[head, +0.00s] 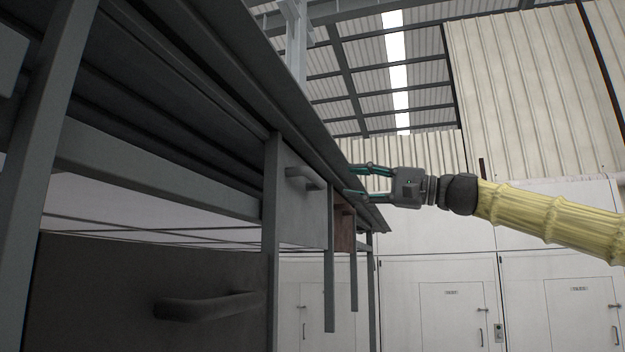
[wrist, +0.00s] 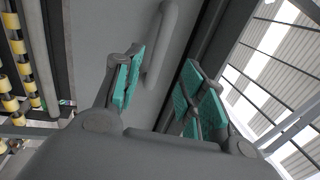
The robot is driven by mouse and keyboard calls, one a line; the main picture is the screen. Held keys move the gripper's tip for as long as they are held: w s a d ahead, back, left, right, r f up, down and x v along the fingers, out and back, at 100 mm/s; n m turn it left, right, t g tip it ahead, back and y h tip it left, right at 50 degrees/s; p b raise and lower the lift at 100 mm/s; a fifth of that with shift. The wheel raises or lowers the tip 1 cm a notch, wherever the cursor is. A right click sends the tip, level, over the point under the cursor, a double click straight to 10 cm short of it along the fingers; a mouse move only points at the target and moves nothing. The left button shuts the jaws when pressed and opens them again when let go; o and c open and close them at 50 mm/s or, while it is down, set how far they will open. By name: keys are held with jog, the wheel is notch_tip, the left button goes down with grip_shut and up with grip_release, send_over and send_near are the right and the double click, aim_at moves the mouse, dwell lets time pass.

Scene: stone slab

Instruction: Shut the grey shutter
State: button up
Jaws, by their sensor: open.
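In the head view a dark grey panel (head: 150,285) with a bar handle (head: 210,304) fills the lower left under the slab. A lighter grey panel (head: 300,215) with its own handle (head: 305,178) hangs farther along. I cannot tell for certain which is the grey shutter. My gripper (head: 348,181) is open and empty at the slab's far end, its fingers pointing left. In the wrist view my gripper (wrist: 160,72) has green pads spread apart. A grey bar handle (wrist: 163,45) on a grey panel (wrist: 100,35) shows beyond and between the fingertips; contact is not visible.
The dark slab (head: 235,70) overhangs the panels on grey posts (head: 271,220). A reddish-brown panel (head: 344,230) sits near its far end. White walls with doors (head: 452,310) stand behind. The space right of the slab around my arm looks clear.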

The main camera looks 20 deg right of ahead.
aim_at(319, 178)
jog(key=p+x, duration=0.4)
jog(key=x, duration=0.5)
jog(key=shift+p+x, duration=0.5)
jog(key=shift+x, duration=0.25)
jog(key=shift+f, duration=0.1)
grip_shut()
